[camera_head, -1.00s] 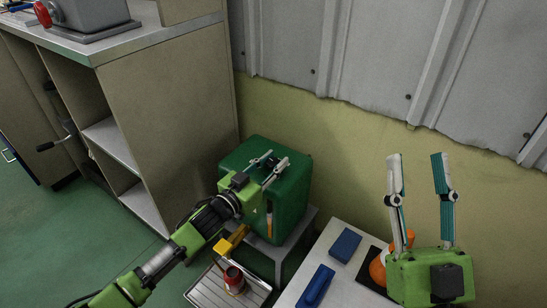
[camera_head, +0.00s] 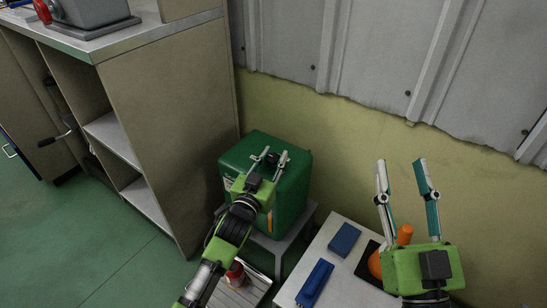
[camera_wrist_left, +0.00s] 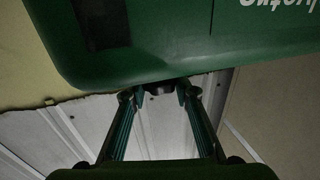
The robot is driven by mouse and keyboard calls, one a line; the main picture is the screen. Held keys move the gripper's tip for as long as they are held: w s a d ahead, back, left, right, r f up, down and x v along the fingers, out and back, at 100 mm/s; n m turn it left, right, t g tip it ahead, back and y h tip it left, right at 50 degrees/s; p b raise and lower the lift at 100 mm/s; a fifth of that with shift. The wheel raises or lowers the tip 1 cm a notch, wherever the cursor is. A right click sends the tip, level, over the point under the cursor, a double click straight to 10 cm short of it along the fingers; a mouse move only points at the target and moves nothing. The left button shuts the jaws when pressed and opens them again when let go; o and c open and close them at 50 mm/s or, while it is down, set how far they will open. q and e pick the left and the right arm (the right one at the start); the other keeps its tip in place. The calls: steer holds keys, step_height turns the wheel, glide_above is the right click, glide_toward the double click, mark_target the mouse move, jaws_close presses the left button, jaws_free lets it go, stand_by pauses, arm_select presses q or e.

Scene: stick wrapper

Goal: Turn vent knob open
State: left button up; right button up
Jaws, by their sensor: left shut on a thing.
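The green container (camera_head: 291,192) stands upright on a grey stand (camera_head: 305,222) against the wall. A small dark knob (camera_head: 271,160), which looks like the vent knob, is on its top. My left gripper (camera_head: 273,154) is over the top with its fingers around the knob, shut on it. In the left wrist view the dark knob (camera_wrist_left: 159,86) sits between the fingertips at the green container's edge (camera_wrist_left: 220,63). How far the knob is turned cannot be told. My right gripper (camera_head: 400,162) is open and empty, raised on the right, apart from the container.
A tall beige cabinet (camera_head: 170,120) stands close left of the container. A metal tray (camera_head: 255,292) with a red can (camera_head: 236,274) is below. A white table (camera_head: 335,300) at right holds blue items (camera_head: 315,283) and an orange object (camera_head: 375,263).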

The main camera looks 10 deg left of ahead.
arm_select(q)
steer(key=o, duration=1.2)
steer(key=shift+c, duration=0.2)
steer(key=s+a, duration=0.2)
steer(key=s, duration=1)
steer(key=shift+d, duration=0.1)
